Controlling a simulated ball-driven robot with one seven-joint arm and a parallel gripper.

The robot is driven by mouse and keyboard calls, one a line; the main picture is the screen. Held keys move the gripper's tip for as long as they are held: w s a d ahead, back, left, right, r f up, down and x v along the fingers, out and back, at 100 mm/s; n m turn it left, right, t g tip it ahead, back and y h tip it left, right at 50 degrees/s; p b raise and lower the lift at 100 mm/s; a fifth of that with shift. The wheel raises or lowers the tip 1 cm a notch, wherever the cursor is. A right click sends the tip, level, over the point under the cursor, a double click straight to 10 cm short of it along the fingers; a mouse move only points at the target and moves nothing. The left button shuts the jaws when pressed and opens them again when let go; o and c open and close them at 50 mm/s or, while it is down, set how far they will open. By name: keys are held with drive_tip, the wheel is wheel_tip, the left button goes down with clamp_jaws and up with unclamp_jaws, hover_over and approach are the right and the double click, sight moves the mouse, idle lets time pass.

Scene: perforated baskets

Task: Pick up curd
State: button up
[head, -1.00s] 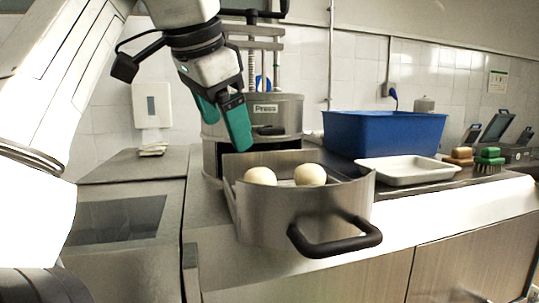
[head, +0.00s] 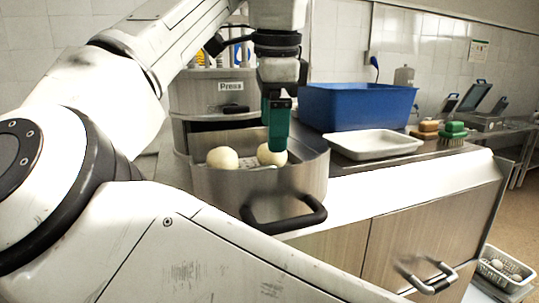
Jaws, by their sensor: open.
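Two round cream-white curds lie in the metal drawer of the press (head: 184,130). The left curd (head: 222,158) shows clear of my gripper. The right curd (head: 268,156) is partly covered by my gripper (head: 278,148). My gripper has green fingers and points down over the right curd. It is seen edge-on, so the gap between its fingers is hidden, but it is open. I cannot tell whether it touches the curd. The drawer (head: 240,193) has a curved steel front and a black handle.
A white tray (head: 372,144) and a blue bin (head: 358,106) stand on the counter right of the drawer. Brushes (head: 453,131) lie beyond them. A basket (head: 503,270) with pale round things is on the floor at the lower right.

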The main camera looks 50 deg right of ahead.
sight(272, 156)
drive_tip(key=shift+x, duration=2.3)
drive_tip(key=shift+a, duration=0.15)
drive_tip(key=shift+c, duration=0.5)
drive_tip(key=c, duration=1.1)
